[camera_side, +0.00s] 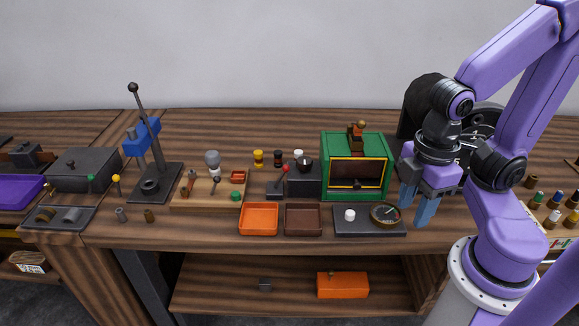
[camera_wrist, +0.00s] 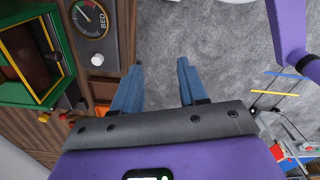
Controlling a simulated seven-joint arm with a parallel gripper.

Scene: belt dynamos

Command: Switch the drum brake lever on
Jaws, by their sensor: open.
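A small lever with a red knob (camera_side: 285,168) stands on a dark base left of the green cabinet in the side view. It leans up and to the right. A dark block with a round black knob (camera_side: 304,163) is beside it. I cannot tell for certain which part is the drum brake lever; a large dark round shape behind my arm is partly hidden. My gripper (camera_side: 415,210) is open and empty, pointing down right of the dial panel. In the wrist view my gripper (camera_wrist: 160,68) has its two blue fingers apart, over the grey floor.
The green cabinet (camera_side: 383,143) has a yellow-framed window. The dial panel (camera_side: 368,232) carries a white knob and gauge, close to my fingers. An orange tray (camera_side: 258,234) and a brown tray (camera_side: 303,234) lie at the front edge. A tall lever press (camera_side: 150,140) stands at left.

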